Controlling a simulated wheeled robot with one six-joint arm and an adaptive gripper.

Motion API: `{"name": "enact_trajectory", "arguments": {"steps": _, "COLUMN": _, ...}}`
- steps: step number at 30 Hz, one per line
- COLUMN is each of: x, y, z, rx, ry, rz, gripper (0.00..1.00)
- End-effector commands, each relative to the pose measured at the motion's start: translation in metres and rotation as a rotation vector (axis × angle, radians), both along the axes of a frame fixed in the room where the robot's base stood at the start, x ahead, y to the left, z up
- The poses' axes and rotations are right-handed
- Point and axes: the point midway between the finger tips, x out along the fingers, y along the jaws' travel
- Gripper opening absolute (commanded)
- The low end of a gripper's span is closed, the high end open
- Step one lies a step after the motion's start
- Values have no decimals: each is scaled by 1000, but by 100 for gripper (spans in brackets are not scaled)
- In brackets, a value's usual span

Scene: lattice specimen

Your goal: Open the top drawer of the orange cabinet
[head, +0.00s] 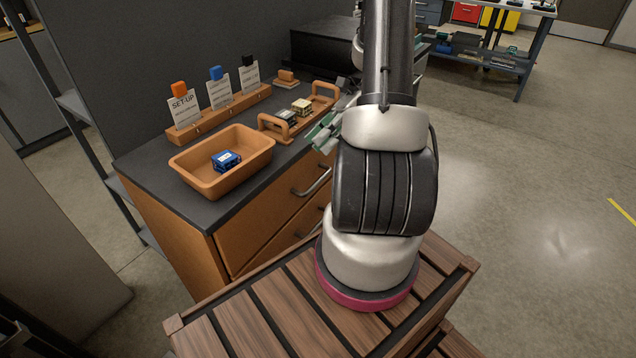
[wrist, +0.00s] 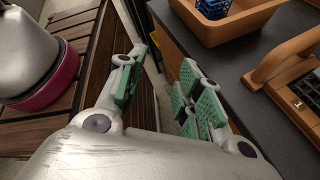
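The orange cabinet (head: 180,243) has a dark top and stands left of my arm in the head view. Its top drawer (head: 262,225) looks shut, with its front flush under the top's edge. A metal bar handle (head: 314,183) is on that drawer, partly hidden by my arm. My gripper (head: 324,132) is near the cabinet's front edge, mostly hidden behind my arm. In the wrist view, the two green-padded fingers of my gripper (wrist: 161,78) are apart with nothing between them. The handle is not clear in the wrist view.
On the cabinet top are an orange bin (head: 207,187) holding a blue block (head: 226,160), a handled tray (head: 275,130) with small blocks, and a card rack (head: 205,122). My slatted wooden base is close to the cabinet front. Open floor (head: 520,210) lies to the right.

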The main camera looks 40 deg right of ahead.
Motion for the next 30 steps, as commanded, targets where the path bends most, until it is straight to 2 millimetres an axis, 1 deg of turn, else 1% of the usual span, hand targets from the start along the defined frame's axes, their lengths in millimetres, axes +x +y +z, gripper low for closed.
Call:
{"name": "enact_trajectory", "arguments": {"steps": 1, "x": 1, "y": -8, "z": -18, "rx": 76, "ry": 71, "rz": -94, "gripper": 35}}
{"name": "enact_trajectory", "arguments": {"steps": 5, "x": 6, "y": -28, "z": -59, "rx": 282, "ry": 247, "rz": -331, "gripper": 35}}
{"name": "enact_trajectory", "arguments": {"steps": 8, "x": 5, "y": -42, "z": -94, "rx": 455, "ry": 373, "rz": -502, "gripper": 35}}
{"name": "enact_trajectory", "arguments": {"steps": 9, "x": 4, "y": -48, "z": -108, "rx": 526, "ry": 421, "rz": -567, "gripper": 35}}
{"name": "enact_trajectory", "arguments": {"steps": 12, "x": 0, "y": -59, "z": -139, "rx": 691, "ry": 519, "rz": -701, "gripper": 35}}
{"name": "enact_trajectory", "arguments": {"steps": 15, "x": -4, "y": -66, "z": -164, "rx": 822, "ry": 587, "rz": -793, "gripper": 35}}
{"name": "enact_trajectory", "arguments": {"steps": 18, "x": -8, "y": -70, "z": -183, "rx": 925, "ry": 637, "rz": -860, "gripper": 35}}
{"name": "enact_trajectory", "arguments": {"steps": 21, "x": -11, "y": -72, "z": -195, "rx": 992, "ry": 665, "rz": -899, "gripper": 35}}
{"name": "enact_trajectory", "arguments": {"steps": 23, "x": -11, "y": -72, "z": -198, "rx": 1013, "ry": 676, "rz": -909, "gripper": 35}}
{"name": "enact_trajectory", "arguments": {"steps": 26, "x": -6, "y": -67, "z": -198, "rx": 1023, "ry": 681, "rz": -913, "gripper": 35}}
{"name": "enact_trajectory", "arguments": {"steps": 30, "x": 11, "y": -52, "z": -194, "rx": 1020, "ry": 682, "rz": -911, "gripper": 35}}
